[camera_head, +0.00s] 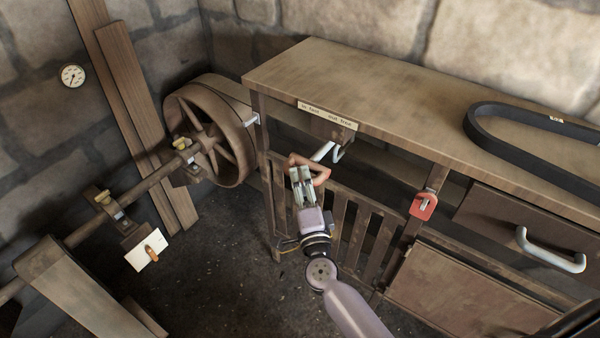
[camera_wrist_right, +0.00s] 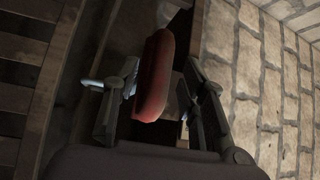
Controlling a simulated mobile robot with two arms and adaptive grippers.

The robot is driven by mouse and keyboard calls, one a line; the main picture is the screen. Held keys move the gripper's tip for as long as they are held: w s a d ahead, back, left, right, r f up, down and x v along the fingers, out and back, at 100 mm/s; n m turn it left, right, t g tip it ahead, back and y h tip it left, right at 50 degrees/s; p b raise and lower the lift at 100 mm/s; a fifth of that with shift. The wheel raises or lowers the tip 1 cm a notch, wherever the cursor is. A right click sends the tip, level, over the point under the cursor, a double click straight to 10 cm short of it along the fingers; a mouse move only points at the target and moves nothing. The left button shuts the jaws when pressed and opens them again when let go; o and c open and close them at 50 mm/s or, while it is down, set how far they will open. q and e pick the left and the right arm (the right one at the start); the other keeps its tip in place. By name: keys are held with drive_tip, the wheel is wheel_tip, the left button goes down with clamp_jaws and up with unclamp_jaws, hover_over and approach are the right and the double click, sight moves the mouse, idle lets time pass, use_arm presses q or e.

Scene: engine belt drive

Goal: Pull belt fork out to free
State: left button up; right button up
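My right gripper (camera_head: 302,174) is in front of the workbench frame, at a reddish-brown handle (camera_head: 318,168) below the lettered plate (camera_head: 328,115). I take this handle to be the belt fork's. In the right wrist view the red handle (camera_wrist_right: 155,75) stands between the two fingers of my right gripper (camera_wrist_right: 158,88). The fingers are apart, with a narrow gap showing on the handle's right side; contact is not clear. A pale metal rod (camera_head: 325,151) shows just behind the handle. The plate's small lettering is hard to read. My left gripper is not in view.
A spoked pulley wheel (camera_head: 210,130) on a shaft (camera_head: 150,180) stands left of the workbench (camera_head: 380,90). A black belt (camera_head: 500,145) lies on the bench top. A red tag (camera_head: 423,205) and a drawer handle (camera_head: 550,255) are on the right. Slats (camera_head: 355,220) stand close to my gripper.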

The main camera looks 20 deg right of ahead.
drive_tip(key=shift+w+d+r, duration=0.1)
drive_tip(key=shift+w+r, duration=0.05)
drive_tip(key=shift+w, duration=0.9)
clamp_jaws()
drive_tip(key=shift+s, duration=0.1)
